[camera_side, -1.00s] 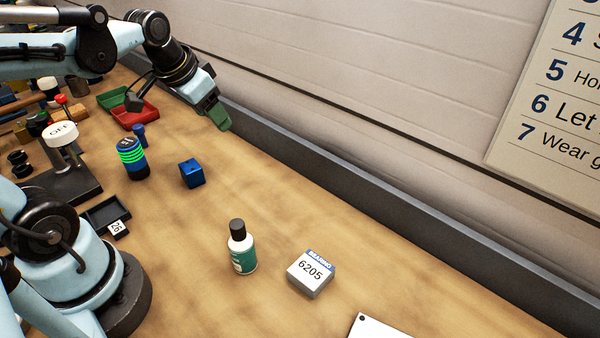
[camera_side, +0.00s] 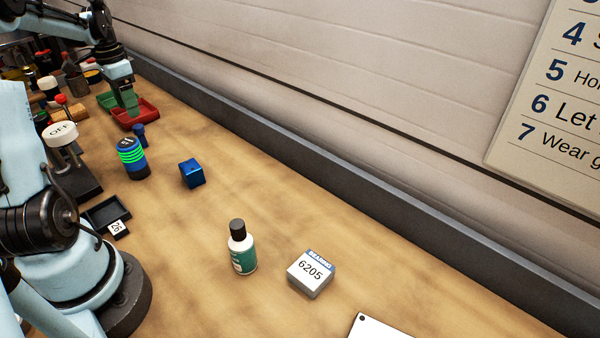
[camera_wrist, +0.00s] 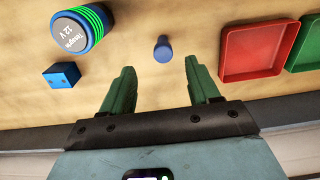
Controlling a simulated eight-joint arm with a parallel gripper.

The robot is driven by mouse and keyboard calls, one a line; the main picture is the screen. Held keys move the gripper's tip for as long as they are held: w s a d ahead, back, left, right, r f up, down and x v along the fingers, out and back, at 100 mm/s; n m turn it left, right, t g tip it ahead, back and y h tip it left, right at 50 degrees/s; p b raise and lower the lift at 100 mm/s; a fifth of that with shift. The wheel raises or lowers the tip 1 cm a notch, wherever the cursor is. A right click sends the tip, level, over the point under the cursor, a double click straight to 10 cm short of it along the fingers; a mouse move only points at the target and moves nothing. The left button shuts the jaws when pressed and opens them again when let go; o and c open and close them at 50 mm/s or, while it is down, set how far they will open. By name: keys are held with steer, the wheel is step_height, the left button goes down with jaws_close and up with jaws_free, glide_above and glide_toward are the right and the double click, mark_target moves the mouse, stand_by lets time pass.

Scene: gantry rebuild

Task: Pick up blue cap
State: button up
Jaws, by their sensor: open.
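The blue cap (camera_side: 139,133) is a small blue piece with a wider top, standing on the wooden bench between the striped cylinder and the red tray. In the wrist view the cap (camera_wrist: 163,48) lies just beyond the fingertips, roughly centred between them. My gripper (camera_side: 131,108) has green fingers pointing down and appears over or in front of the red tray in the side view. In the wrist view the gripper (camera_wrist: 160,68) is open, with nothing between its fingers.
A blue and black cylinder with green bands (camera_side: 132,158) stands close to the cap. A blue cube (camera_side: 192,174) sits nearby. The red tray (camera_side: 148,115) and a green tray (camera_wrist: 309,45) lie on the cap's other side. A grey rail (camera_side: 255,125) runs along the wall.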

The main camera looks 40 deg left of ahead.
glide_above(145, 146)
steer(key=f, duration=0.5)
steer(key=shift+s+a+f, duration=0.1)
steer(key=shift+a+f, duration=0.15)
steer(key=shift+a, duration=0.05)
steer(key=shift+w+a+f, duration=0.1)
steer(key=shift+w+f, duration=0.05)
steer(key=shift+f, duration=1.2)
steer(key=shift+w+a+f, duration=0.1)
steer(key=shift+f, duration=1.25)
steer(key=c, duration=1.1)
